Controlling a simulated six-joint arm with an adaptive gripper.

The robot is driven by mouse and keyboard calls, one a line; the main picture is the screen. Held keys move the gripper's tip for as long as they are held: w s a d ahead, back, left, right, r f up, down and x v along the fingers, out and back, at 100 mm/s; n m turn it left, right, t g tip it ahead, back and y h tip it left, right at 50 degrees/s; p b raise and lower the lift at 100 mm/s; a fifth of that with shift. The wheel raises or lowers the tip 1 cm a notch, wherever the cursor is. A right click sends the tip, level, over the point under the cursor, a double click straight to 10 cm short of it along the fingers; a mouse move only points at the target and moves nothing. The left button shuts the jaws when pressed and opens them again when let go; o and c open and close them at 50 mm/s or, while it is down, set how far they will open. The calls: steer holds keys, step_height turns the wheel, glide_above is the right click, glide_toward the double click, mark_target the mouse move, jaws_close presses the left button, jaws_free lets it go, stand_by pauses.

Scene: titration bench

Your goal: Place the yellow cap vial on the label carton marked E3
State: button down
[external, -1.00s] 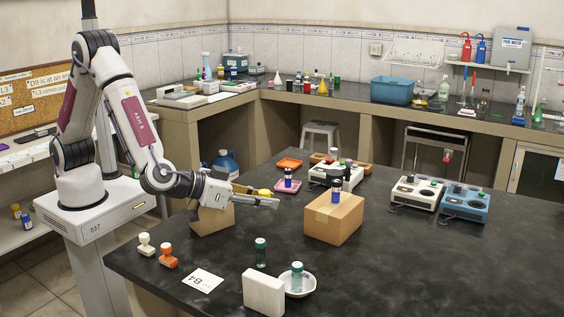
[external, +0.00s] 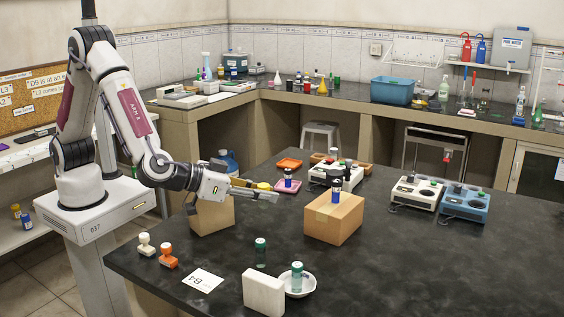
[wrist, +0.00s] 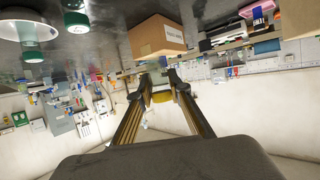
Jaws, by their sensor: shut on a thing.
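My gripper (external: 272,194) is above the bench, reaching right between two brown cartons. Its fingers are shut on the yellow cap vial; only a yellow part of the vial (wrist: 161,96) shows between the fingertips in the wrist view. One carton (external: 334,218) stands right of the fingertips, with a dark-capped blue vial (external: 336,190) on top. It also shows in the wrist view (wrist: 156,38), with a label too small to read. Another carton (external: 212,217) stands below my wrist, its top partly hidden. I cannot read E3 on either.
A white card marked B4 (external: 203,280) lies in front. Green-capped vials (external: 260,252), a white block (external: 264,294) and a white dish (external: 309,283) are nearby. Stamps (external: 167,254) stand at the left edge. Orange (external: 289,163) and pink trays lie behind. The right front bench is clear.

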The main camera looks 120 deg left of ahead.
steer(key=s+d+r, duration=0.2)
steer(key=s+r, duration=0.5)
steer(key=r, duration=0.4)
steer(key=s+a+n+g+y, duration=0.1)
steer(key=s+a+g, duration=0.1)
steer(key=s, duration=0.9)
steer(key=shift+s+a+r+n, duration=0.15)
steer(key=shift+a+r+n, duration=0.2)
steer(key=shift+r+n, duration=0.05)
steer(key=shift+f, duration=0.1)
steer(key=shift+f, duration=3.05)
steer(key=shift+f, duration=0.1)
steer(key=shift+f, duration=1.8)
